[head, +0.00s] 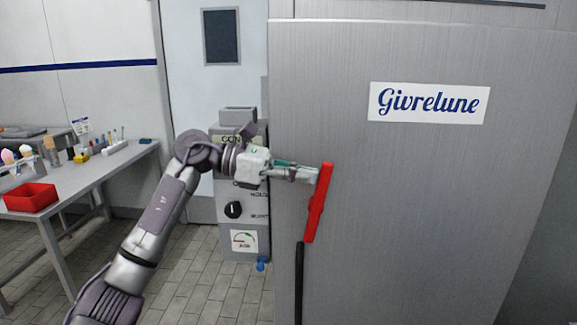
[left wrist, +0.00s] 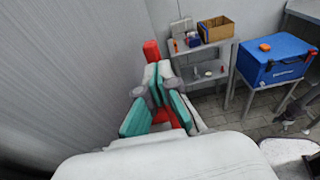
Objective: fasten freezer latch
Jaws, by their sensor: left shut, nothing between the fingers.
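The freezer door (head: 420,210) is a large grey metal panel with a "Givrelune" label, and it appears closed. The latch (head: 316,208) is a red lever near the door's left edge, nearly upright with its top leaning slightly right. My left gripper (head: 313,175) is shut and empty, with its fingertips at the upper left side of the lever, touching or very close. In the left wrist view the red latch (left wrist: 152,49) shows beyond the fingertips (left wrist: 164,72), and the fingers hide part of it. My right gripper is in neither view.
A black vertical handle (head: 299,282) is below the latch. A grey machine (head: 243,215) with a dial stands behind my left arm. A table (head: 95,170) with a red bin (head: 31,197) is at left. The left wrist view shows a blue cooler (left wrist: 275,60) and a shelf (left wrist: 206,72).

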